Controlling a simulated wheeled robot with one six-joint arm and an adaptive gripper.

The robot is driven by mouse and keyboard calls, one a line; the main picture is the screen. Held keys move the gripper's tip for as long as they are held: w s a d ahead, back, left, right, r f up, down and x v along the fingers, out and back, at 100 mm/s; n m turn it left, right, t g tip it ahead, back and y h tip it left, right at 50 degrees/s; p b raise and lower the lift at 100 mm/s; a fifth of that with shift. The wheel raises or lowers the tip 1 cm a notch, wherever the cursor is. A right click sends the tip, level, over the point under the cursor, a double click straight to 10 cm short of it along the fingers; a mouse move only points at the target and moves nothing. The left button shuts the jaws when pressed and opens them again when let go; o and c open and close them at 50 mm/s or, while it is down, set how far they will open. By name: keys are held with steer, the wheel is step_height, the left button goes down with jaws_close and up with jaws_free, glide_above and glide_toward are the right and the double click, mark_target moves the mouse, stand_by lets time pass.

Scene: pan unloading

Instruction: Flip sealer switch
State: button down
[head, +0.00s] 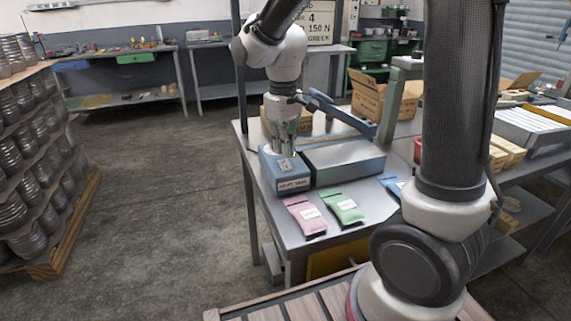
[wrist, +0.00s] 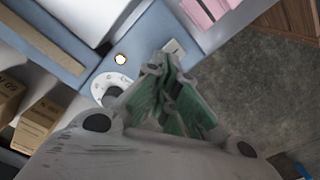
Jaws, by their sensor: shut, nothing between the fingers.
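The sealer (head: 345,166) is a blue-grey bench machine with a raised blue lever arm (head: 340,112) and a labelled control box (head: 287,184) at its left end. In the wrist view its blue panel (wrist: 95,62) carries a white round dial with a dark knob (wrist: 112,92), a small pale-yellow round spot (wrist: 120,59) and a light plate near my fingertips. I cannot make out the switch; my fingers may hide it. My gripper (head: 291,152) points down just over the control box, fingers shut and empty. Its fingertips (wrist: 163,62) also show in the wrist view; contact is unclear.
Pink (head: 305,215) and green (head: 343,207) pouches lie on the table in front of the sealer, with a blue one partly hidden. Cardboard boxes (head: 372,100) stand behind. Stacked cans (head: 30,140) fill a pallet at left. Open floor lies between.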

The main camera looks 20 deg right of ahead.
mark_target(284, 161)
steer(key=shift+f, duration=1.15)
stand_by(0.4)
steer(key=shift+r, duration=3.5)
steer(key=s, duration=0.1)
steer(key=s+d, duration=0.1)
steer(key=s+f, duration=0.1)
steer(key=shift+d+m, duration=0.25)
steer(key=shift+m, duration=0.15)
steer(key=s+d+r+m+t, duration=0.2)
steer(key=s+d+r, duration=0.1)
steer(key=s+d, duration=0.3)
steer(key=s+d+r+m+t, duration=0.2)
steer(key=s+d+r+m, duration=0.1)
steer(key=s+d, duration=0.4)
steer(key=shift+s+d+r, duration=0.15)
steer(key=shift+s+r, duration=0.2)
steer(key=shift+s, duration=1.15)
